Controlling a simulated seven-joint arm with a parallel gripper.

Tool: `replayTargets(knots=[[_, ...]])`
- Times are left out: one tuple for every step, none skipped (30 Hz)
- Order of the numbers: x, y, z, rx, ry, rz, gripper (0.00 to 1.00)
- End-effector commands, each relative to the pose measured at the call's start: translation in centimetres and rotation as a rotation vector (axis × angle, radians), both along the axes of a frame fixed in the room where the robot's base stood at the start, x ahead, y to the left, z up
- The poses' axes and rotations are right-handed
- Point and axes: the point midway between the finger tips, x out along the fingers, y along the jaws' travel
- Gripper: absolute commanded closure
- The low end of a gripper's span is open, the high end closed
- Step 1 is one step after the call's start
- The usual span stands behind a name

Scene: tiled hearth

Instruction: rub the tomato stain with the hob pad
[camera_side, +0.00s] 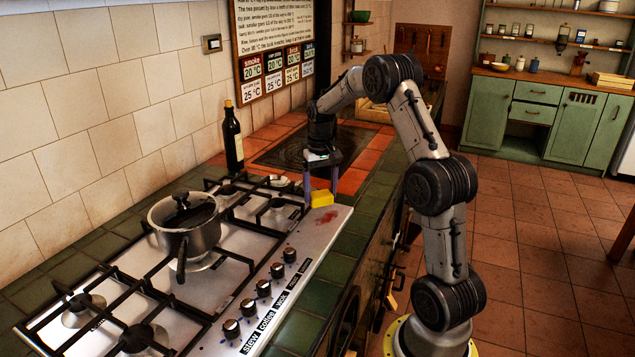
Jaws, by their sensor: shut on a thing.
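The hob pad (322,198) is a small yellow block. My gripper (321,185) points down over the far right end of the steel hob and is shut on the pad. The tomato stain (290,253) is a reddish smear on the hob's bare steel, between the pad and the knobs, nearer the camera than the pad. The pad is apart from the stain. I cannot tell whether the pad touches the hob surface.
A lidded pot (187,236) stands on the hob (325,226) among black grates. Several knobs (263,288) line its front edge. A dark bottle (232,140) stands by the tiled wall. Green counter tiles (345,245) beside the hob are clear.

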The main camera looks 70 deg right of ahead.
Motion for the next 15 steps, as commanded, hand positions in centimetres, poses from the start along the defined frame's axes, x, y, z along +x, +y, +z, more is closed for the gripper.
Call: replayTargets(knots=[[0.0, 0.0, -0.3, 0.000, 0.000, 0.001, 0.65], [0.0, 0.0, -0.4, 0.000, 0.000, 0.001, 0.65], [0.0, 0.0, -0.6, 0.000, 0.000, 0.001, 0.65], [0.0, 0.0, -0.8, 0.000, 0.000, 0.001, 0.65], [0.0, 0.0, -0.9, 0.001, 0.001, 0.001, 0.65], [0.0, 0.1, -1.2, 0.001, 0.001, 0.001, 0.65], [0.0, 0.1, -1.4, 0.001, 0.001, 0.001, 0.65], [0.0, 0.1, -1.6, 0.001, 0.001, 0.001, 0.65], [0.0, 0.1, -1.9, 0.001, 0.001, 0.001, 0.65], [0.0, 0.1, -2.2, 0.002, 0.002, 0.001, 0.65], [0.0, 0.1, -2.5, 0.002, 0.002, 0.001, 0.65], [0.0, 0.1, -2.8, 0.002, 0.002, 0.001, 0.65], [0.0, 0.1, -3.1, 0.001, 0.001, 0.001, 0.65], [0.0, 0.1, -3.3, 0.001, 0.001, 0.001, 0.65], [0.0, 0.1, -3.7, 0.002, 0.002, 0.001, 0.65]])
